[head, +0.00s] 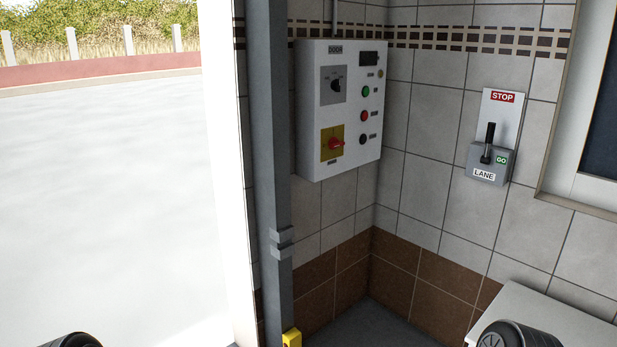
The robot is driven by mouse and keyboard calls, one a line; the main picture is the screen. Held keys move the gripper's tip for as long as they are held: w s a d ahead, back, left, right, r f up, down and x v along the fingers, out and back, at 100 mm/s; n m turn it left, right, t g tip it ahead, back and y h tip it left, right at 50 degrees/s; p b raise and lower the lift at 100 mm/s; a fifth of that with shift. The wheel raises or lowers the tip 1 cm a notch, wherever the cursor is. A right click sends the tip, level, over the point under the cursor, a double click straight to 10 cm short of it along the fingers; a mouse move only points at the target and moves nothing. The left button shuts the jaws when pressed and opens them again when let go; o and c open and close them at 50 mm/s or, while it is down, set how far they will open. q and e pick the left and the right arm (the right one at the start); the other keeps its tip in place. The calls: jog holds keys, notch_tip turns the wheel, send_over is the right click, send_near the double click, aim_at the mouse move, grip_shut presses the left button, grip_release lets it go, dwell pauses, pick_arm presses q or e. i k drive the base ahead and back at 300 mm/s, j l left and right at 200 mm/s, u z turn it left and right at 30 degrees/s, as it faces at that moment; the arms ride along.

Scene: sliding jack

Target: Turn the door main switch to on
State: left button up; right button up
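The door control box (312,150) is a white box on the tiled wall, labelled DOOR at its top. Low on its front is a yellow plate with a red rotary switch (334,143), whose handle looks roughly horizontal. The label below it is too small to read. Above it is a grey plate with a black selector knob (335,86). A column of green, red and dark buttons and a small dark display (369,58) are on the box's right side. Neither gripper is in view; only dark rounded parts of my arms show at the bottom edge.
A grey vertical post (270,160) stands just left of the box, with a yellow foot piece (292,338). A lane lever unit (489,160) marked STOP and GO is on the right wall. A white surface (545,312) is at lower right. An opening to bright pavement is at left.

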aim_at(334, 143)
jog(key=i+l+z, duration=0.1)
jog(key=i+z, duration=0.25)
jog(key=i, duration=0.3)
jog(key=i+z, duration=0.4)
jog(key=i, duration=0.2)
jog(key=i+j+z, duration=0.35)
jog(key=i, duration=0.25)
